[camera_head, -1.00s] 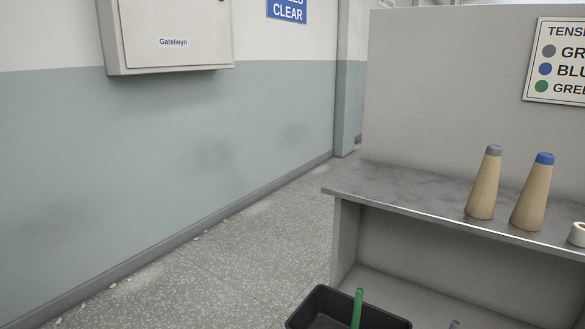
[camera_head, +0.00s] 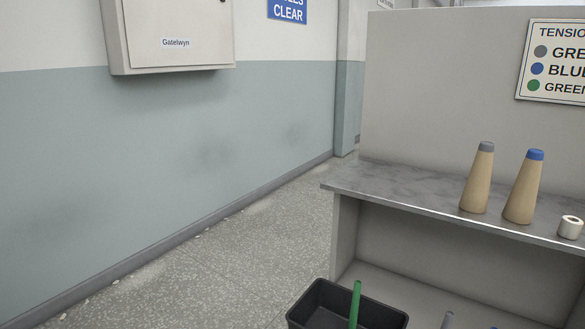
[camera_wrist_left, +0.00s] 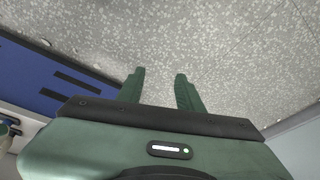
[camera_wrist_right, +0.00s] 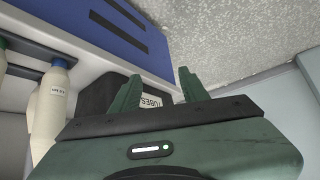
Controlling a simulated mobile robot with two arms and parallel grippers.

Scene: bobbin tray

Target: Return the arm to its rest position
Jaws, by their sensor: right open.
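Neither arm shows in the head view. In the left wrist view my left gripper (camera_wrist_left: 160,75) has its two green fingers apart, with only speckled floor between and beyond them. In the right wrist view my right gripper (camera_wrist_right: 160,76) is open. A dark bin (camera_wrist_right: 98,92) with a label reading "TUBES" shows behind and between its fingers; I cannot tell that they touch it. In the head view two tan cones, one grey-tipped (camera_head: 477,180) and one blue-tipped (camera_head: 524,188), stand upright on the grey bench (camera_head: 400,188).
A white roll (camera_head: 570,227) lies on the bench at right. A black bin (camera_head: 300,318) with a green tube (camera_head: 355,303) is at the bottom. A pale bottle-like cone (camera_wrist_right: 50,105) is left in the right wrist view. Floor (camera_head: 240,255) left of the bench is clear.

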